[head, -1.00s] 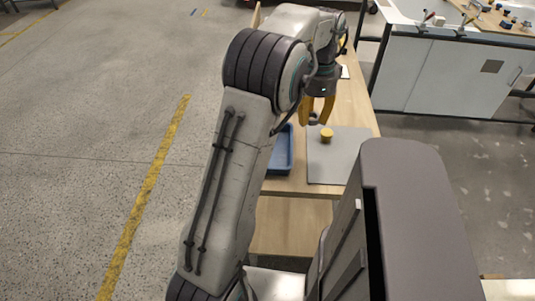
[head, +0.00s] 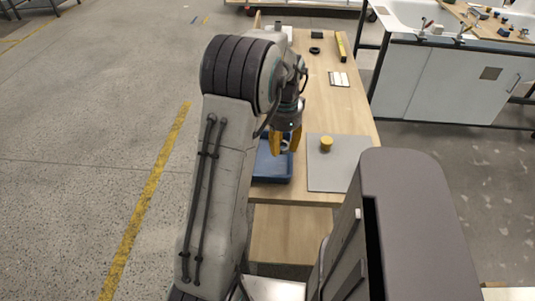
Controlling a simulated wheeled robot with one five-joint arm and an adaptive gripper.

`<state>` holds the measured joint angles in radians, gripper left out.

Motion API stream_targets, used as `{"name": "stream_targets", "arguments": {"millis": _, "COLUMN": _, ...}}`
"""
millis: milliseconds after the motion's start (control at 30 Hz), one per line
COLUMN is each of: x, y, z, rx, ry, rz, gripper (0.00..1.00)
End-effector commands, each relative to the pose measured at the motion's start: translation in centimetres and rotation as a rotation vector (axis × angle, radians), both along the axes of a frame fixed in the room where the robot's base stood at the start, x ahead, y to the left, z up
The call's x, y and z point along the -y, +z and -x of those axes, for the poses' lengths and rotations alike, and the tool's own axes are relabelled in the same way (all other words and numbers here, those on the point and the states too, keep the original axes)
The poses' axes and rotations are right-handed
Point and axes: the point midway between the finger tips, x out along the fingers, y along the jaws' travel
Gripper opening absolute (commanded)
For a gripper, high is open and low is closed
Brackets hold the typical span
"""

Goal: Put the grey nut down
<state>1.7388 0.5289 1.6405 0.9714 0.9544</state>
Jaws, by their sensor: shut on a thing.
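My gripper (head: 285,145) points down with its yellow fingers over the blue tray (head: 272,181). It is shut on the grey nut (head: 285,146), a small piece that shows between the fingertips. The nut is held above the tray; the exact height is hard to judge. My arm hides the left part of the tray, and the inside of the tray is mostly hidden.
A grey mat (head: 338,175) with a yellow round piece (head: 326,144) lies right of the tray. Farther back on the wooden table (head: 345,110) are a white card (head: 339,79), a black ring (head: 314,50) and a yellow bar (head: 341,45).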

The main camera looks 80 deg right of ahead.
Motion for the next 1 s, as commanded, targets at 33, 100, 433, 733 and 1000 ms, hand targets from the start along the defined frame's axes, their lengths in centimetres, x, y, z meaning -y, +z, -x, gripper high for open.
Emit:
{"name": "stream_targets", "arguments": {"millis": 33, "x": 0.4, "y": -0.6, "z": -1.0, "rx": 0.000, "ry": 0.005, "rz": -0.002, "gripper": 0.00}}
{"name": "stream_targets", "arguments": {"millis": 100, "x": 0.9, "y": -1.3, "z": -1.9, "rx": 0.000, "ry": 0.004, "rz": -0.002, "gripper": 0.00}}
{"name": "stream_targets", "arguments": {"millis": 433, "x": 2.3, "y": -3.0, "z": -4.5, "rx": 0.000, "ry": 0.000, "rz": 0.001, "gripper": 0.00}}
{"name": "stream_targets", "arguments": {"millis": 733, "x": 2.2, "y": -5.4, "z": -4.6, "rx": 0.001, "ry": -0.001, "rz": -0.004, "gripper": 0.00}}
{"name": "stream_targets", "arguments": {"millis": 1000, "x": 2.3, "y": -7.1, "z": -4.6, "rx": 0.000, "ry": -0.001, "rz": 0.000, "gripper": 0.00}}
